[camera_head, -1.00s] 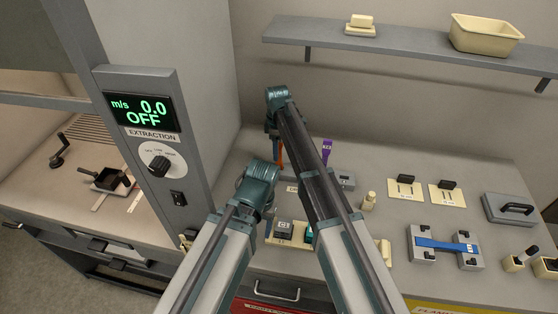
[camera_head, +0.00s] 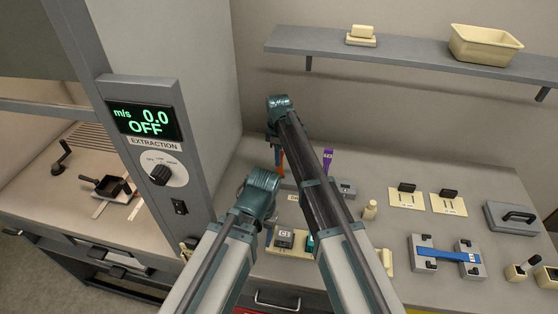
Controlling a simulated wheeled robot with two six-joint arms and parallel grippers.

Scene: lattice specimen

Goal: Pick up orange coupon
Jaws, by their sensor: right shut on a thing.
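The orange coupon (camera_head: 281,162) is a thin upright strip at the back of the bench, left of a purple coupon (camera_head: 328,158). My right gripper (camera_head: 275,150) is shut on the orange coupon; its fingers are mostly hidden behind my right arm. The lower end of the coupon is by a grey holder (camera_head: 346,189), and I cannot tell whether it is clear of it. My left gripper (camera_head: 268,237) points down near a small dark block (camera_head: 285,236) at the front of the bench; its jaw opening does not show clearly.
A blue strip (camera_head: 447,255) spans two grey clamps at the right. Two black-handled plates (camera_head: 407,199) and a grey lidded box (camera_head: 512,217) stand behind. A shelf (camera_head: 400,57) runs above the bench. The extraction panel (camera_head: 148,122) and hood wall stand close on the left.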

